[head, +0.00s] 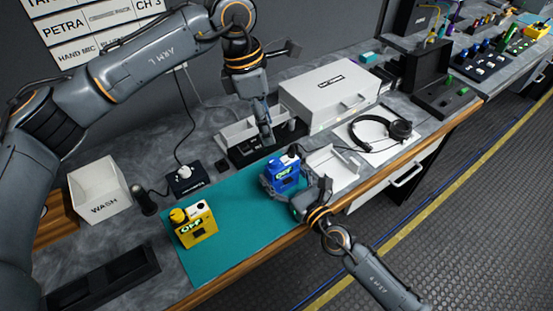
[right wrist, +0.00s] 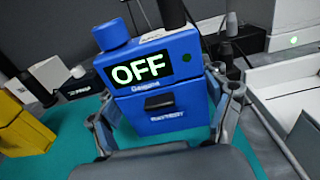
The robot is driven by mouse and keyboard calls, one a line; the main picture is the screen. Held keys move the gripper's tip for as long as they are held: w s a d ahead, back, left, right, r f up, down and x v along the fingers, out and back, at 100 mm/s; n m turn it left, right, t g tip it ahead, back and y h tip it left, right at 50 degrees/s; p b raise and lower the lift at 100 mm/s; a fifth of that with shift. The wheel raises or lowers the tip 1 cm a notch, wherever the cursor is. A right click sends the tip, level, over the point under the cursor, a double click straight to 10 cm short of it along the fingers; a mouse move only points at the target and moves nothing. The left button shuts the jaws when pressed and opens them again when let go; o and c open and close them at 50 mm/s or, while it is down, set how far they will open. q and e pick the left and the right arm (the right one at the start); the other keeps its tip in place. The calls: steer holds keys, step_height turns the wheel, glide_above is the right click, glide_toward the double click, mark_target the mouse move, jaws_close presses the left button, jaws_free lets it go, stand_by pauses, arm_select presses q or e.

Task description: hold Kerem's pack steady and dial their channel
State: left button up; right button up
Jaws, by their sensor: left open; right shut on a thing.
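A blue pack (head: 286,173) stands upright at the right end of the teal mat (head: 236,222). In the right wrist view the blue pack (right wrist: 160,108) shows a lit OFF display, a blue knob (right wrist: 111,35) on top and a battery panel below; its small name label is too blurred to read surely. My right gripper (head: 287,187) is shut on this pack, a finger on each side. My left gripper (head: 267,138) is open and empty, pointing down above and behind the pack, over a dark tray. A yellow pack (head: 197,228), also showing OFF, stands at the mat's left.
A white WASH bin (head: 98,188) and a black charger-like box (head: 186,180) stand at the left. A grey case (head: 329,92), an open white tray (head: 335,168) and a headset (head: 381,131) lie right of the mat. The mat between the packs is clear.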

mark_target(275, 160)
arm_select(q)
steer(key=f+n, duration=0.1)
steer(key=f, duration=0.2)
steer(key=d+f+n+y, duration=0.1)
steer(key=f, duration=0.2)
steer(key=d+f+n+y, duration=0.1)
steer(key=f, duration=0.3)
steer(key=shift+w, duration=0.15)
jaws_close()
